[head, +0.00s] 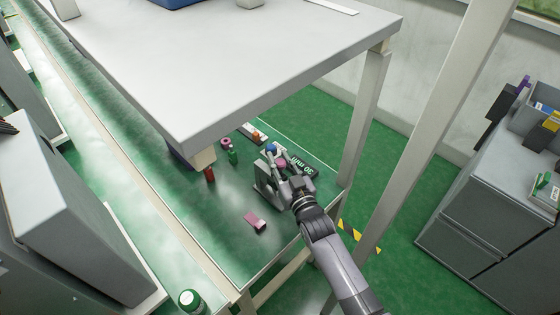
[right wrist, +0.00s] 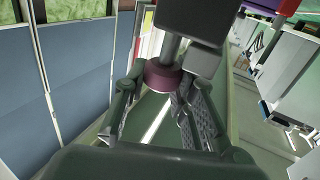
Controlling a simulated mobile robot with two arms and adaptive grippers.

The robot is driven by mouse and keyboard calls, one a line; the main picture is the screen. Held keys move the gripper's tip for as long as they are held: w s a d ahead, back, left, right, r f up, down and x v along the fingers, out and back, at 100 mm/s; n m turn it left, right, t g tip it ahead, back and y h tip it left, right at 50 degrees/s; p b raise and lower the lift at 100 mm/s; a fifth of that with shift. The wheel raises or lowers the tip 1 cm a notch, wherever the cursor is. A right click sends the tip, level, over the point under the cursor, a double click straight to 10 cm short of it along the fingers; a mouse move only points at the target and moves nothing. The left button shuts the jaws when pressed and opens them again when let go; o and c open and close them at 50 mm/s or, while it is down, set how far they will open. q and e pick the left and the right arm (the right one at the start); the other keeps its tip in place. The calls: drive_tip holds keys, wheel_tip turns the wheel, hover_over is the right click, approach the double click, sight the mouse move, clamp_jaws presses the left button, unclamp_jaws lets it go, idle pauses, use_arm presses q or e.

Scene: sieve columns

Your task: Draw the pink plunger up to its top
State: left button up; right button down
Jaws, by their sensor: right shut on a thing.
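The pink plunger (head: 281,163) is at my right gripper (head: 284,174), beside a grey upright stand (head: 263,178) on the green bench. In the right wrist view, its dark pink round knob (right wrist: 163,76) sits between the fingers of the right gripper (right wrist: 160,100), below a grey rod and a dark block. The right gripper is shut on this knob. A blue knob (head: 271,148) is just to the left of and above the pink one in the head view. The lower part of the stand is partly hidden by my gripper. My left gripper is not in view.
A white raised tabletop (head: 250,55) overhangs the bench. On the bench are a red cylinder (head: 209,174), a green cylinder (head: 232,157), a pink ring (head: 227,143) and a pink block (head: 254,223). A dark plate with white lettering (head: 304,166) lies right of the gripper.

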wheel_tip(320, 180, up, 2)
drive_tip(key=shift+r+p, duration=0.2)
drive_tip(key=shift+p, duration=0.85)
drive_tip(key=c, duration=1.3)
unclamp_jaws()
drive_tip(key=shift+f, duration=0.1)
